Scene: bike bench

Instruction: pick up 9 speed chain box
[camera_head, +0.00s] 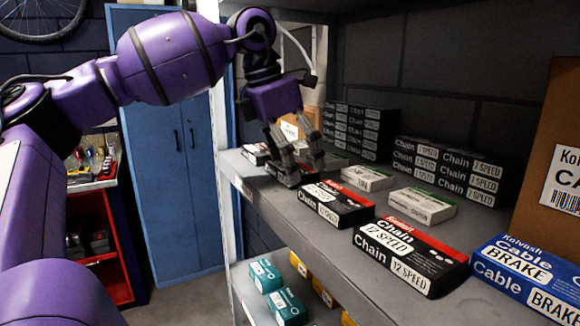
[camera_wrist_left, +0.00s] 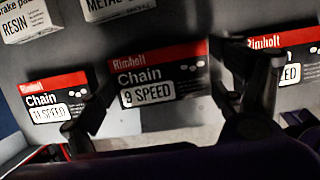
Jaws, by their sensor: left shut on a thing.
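The 9 speed chain box (camera_wrist_left: 158,72), black with a red Rimholt band and a white label, is in the middle of the left wrist view. My left gripper (camera_wrist_left: 168,92) is shut on it, with one finger at each side of the box. In the head view my left gripper (camera_head: 298,168) points down at the front part of the shelf, and its fingers largely hide the box there. I cannot tell whether the box still touches the shelf. My right gripper is in neither view.
An 11 speed chain box (camera_wrist_left: 55,100) lies left of the held box. A 12 speed chain box (camera_head: 408,252) lies on the grey shelf nearer me. Small pale boxes (camera_head: 422,205) and black chain stacks (camera_head: 448,170) stand behind. A blue brake cable box (camera_head: 530,275) is at right.

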